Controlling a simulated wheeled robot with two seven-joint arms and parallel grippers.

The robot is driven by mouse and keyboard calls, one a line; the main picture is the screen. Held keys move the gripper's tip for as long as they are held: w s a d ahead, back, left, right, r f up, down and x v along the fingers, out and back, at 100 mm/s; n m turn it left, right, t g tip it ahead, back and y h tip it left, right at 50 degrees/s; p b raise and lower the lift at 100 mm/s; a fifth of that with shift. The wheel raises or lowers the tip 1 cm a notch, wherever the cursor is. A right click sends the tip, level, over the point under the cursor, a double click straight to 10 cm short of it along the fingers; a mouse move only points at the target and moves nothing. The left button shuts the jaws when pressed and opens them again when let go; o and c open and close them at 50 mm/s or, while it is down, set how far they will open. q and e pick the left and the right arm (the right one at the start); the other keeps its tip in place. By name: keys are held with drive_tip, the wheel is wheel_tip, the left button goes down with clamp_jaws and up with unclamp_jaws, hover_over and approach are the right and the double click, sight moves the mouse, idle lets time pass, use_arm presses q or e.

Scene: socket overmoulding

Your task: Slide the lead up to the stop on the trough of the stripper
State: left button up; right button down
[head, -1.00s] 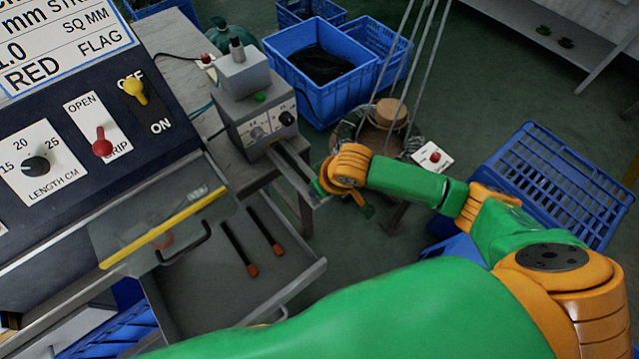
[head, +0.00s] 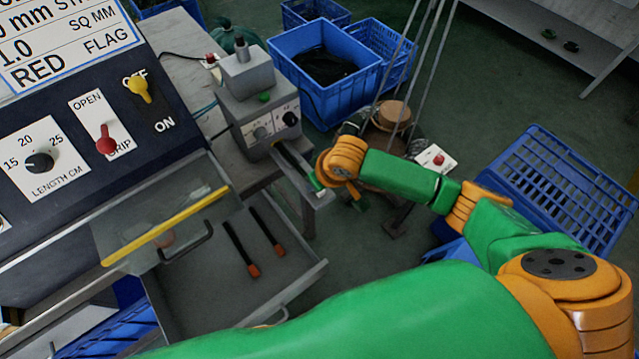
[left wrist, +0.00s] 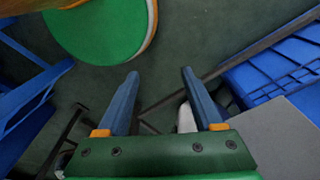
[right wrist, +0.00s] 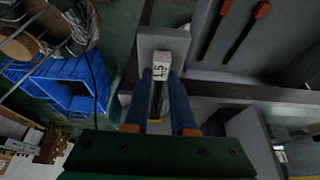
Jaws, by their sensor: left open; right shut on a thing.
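The stripper (head: 262,125) is a grey box on the bench in the head view, with a narrow trough (head: 316,196) sticking out towards me. My right gripper (head: 318,180) is at the trough's outer part. In the right wrist view the right gripper (right wrist: 162,78) is shut on the lead, whose white flag (right wrist: 160,66) marked 15 shows between the fingertips, over the trough (right wrist: 165,40). The lead's wire is mostly hidden by the fingers, and I cannot make out the stop. My left gripper (left wrist: 158,72) is open and empty above the floor, outside the head view.
A dark control panel (head: 60,130) with knobs and levers stands at the left. Below it is a grey tray (head: 205,300) holding two black rods with orange ends (head: 254,270). Blue crates (head: 335,95) stand behind the stripper, and another blue crate (head: 560,195) is at the right.

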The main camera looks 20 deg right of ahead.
sight(305, 174)
drive_tip(key=shift+w+a+b, duration=0.3)
drive_tip(key=shift+w+a, duration=0.05)
drive_tip(key=shift+w, duration=0.55)
drive_tip(key=shift+w+a+b, duration=0.25)
drive_tip(key=shift+w+a, duration=0.05)
drive_tip(key=shift+w, duration=0.6)
drive_tip(key=c, duration=0.7)
unclamp_jaws()
drive_tip(key=shift+o, duration=0.2)
